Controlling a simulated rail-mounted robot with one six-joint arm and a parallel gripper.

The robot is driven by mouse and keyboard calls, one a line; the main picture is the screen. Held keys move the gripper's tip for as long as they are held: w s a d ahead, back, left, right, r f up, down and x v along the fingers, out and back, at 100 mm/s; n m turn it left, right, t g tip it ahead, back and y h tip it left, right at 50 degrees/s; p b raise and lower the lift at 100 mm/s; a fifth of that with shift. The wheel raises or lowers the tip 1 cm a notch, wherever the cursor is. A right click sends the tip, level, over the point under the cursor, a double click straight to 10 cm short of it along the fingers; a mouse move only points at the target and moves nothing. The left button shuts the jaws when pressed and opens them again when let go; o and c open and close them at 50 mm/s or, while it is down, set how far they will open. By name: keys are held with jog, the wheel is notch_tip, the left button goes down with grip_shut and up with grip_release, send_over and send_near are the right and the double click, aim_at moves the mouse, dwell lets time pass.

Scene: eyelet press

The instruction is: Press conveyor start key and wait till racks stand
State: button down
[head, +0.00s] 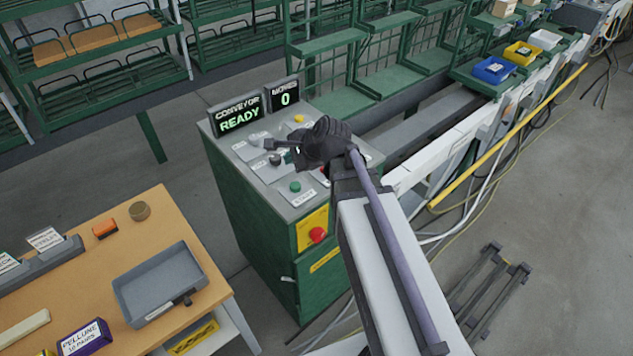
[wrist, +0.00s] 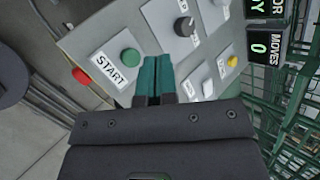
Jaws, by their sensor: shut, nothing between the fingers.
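The conveyor control panel (head: 262,160) tops a green cabinet. Its green start key (head: 295,186) sits above a START label; in the wrist view the key (wrist: 130,56) stands just left of my fingertips, apart from them. The CONVEYOR display (head: 239,116) reads READY, and the MOVES display (head: 285,94) reads 0. My gripper (wrist: 154,62) is shut and empty over the panel. In the head view the gripper (head: 272,144) hovers above the panel's middle. The racks (head: 350,62) appear to be the green stepped frames on the conveyor, with some small bins at the right.
A red emergency button (head: 317,235) sits on the cabinet front. A black knob (wrist: 184,27) and a yellow button (wrist: 232,61) are near the fingers. A wooden table (head: 200,236) with a grey tray (head: 158,284) stands at the left. Cables lie on the floor at right.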

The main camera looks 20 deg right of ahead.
aim_at(295, 186)
jog(key=m, duration=0.2)
jog(key=w+r+m+t, duration=0.1)
jog(key=m, duration=0.1)
jog(key=shift+w+d, duration=0.15)
jog(key=shift+d, duration=0.05)
jog(key=shift+f, duration=0.2)
notch_tip(295, 186, down, 9)
jog(key=b, duration=0.8)
jog(key=shift+r+b, duration=0.2)
jog(key=shift+b, duration=0.2)
dwell(0.9)
jog(key=shift+f+b, duration=0.4)
